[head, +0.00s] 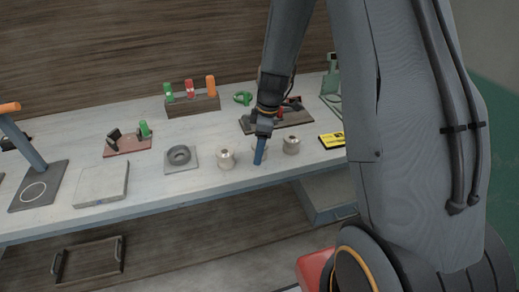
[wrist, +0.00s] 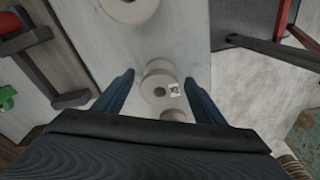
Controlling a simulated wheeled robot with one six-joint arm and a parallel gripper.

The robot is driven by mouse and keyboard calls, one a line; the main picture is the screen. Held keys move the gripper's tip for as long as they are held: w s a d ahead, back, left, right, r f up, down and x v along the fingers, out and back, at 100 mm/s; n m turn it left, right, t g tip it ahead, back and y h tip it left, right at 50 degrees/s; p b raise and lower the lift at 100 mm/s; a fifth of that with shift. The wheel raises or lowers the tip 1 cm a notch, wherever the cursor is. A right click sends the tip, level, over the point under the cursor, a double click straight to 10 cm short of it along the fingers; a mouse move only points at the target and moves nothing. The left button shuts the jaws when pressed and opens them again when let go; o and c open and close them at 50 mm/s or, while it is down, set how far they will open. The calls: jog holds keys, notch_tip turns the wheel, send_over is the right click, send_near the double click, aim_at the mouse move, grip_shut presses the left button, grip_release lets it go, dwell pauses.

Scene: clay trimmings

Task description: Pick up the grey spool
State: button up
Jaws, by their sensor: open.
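Three pale grey-beige spools stand in a row on the table. In the head view, one spool (head: 226,159) is left of my gripper (head: 259,156), another (head: 291,145) is to its right, and the middle one (head: 261,147) is mostly hidden behind the blue fingers. In the wrist view, my gripper (wrist: 159,80) is open. A grey spool (wrist: 157,90) with a small black-and-white tag lies between its fingers in the picture, with gaps on both sides. Another spool (wrist: 130,8) is at the top edge, and a third (wrist: 174,115) is partly hidden by the gripper body. I cannot tell my fingertips' height.
A dark ring on a plate (head: 180,156) and a pale slab (head: 102,184) lie farther left. A rack (head: 194,104) with coloured handles and a dark tray (head: 290,120) are behind. A yellow-black block (head: 331,141) is at right. The table's front edge (head: 190,200) is close.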

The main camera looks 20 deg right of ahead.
jog(key=c, duration=1.3)
jog(key=shift+r, duration=0.1)
